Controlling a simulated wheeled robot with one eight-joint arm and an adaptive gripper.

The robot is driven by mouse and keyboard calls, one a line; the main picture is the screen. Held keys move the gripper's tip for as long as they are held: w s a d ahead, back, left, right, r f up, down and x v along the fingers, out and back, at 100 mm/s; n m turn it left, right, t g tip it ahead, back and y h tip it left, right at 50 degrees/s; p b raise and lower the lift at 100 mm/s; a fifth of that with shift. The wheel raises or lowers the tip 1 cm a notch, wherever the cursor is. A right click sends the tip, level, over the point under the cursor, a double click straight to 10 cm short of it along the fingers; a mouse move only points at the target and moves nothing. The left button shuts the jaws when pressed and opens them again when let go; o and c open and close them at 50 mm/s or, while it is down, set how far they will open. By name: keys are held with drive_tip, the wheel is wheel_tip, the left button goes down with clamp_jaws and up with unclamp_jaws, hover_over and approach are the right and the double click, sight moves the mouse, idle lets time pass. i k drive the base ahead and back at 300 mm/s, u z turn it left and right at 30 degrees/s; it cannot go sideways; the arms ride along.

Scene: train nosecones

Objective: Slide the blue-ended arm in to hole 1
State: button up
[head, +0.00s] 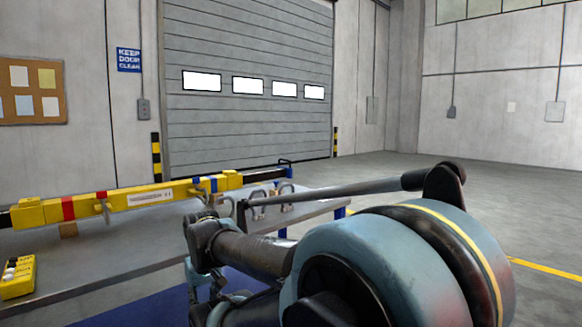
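A long yellow beam (140,198) with red and blue bands lies across the grey workbench (110,262). At its right end a dark arm (262,176) sticks out of the yellow sleeve (232,181), with a blue part and an upright handle (286,163) at its tip. How deep the arm sits, and the numbered holes, are too small to tell. A dark end also sticks out at the left. My arm's large blue-grey joint and links fill the lower right, in front of the bench. I cannot make out my gripper's fingers.
A yellow control box (18,277) with knobs stands at the bench's left front. Metal shackles (270,198) are on the bench's right part. A roller door (250,120) stands behind. The floor (540,220) at the right is open.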

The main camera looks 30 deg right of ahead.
sight(280, 172)
drive_tip(key=k, duration=1)
drive_tip(key=z, duration=0.85)
drive_tip(key=i, duration=1)
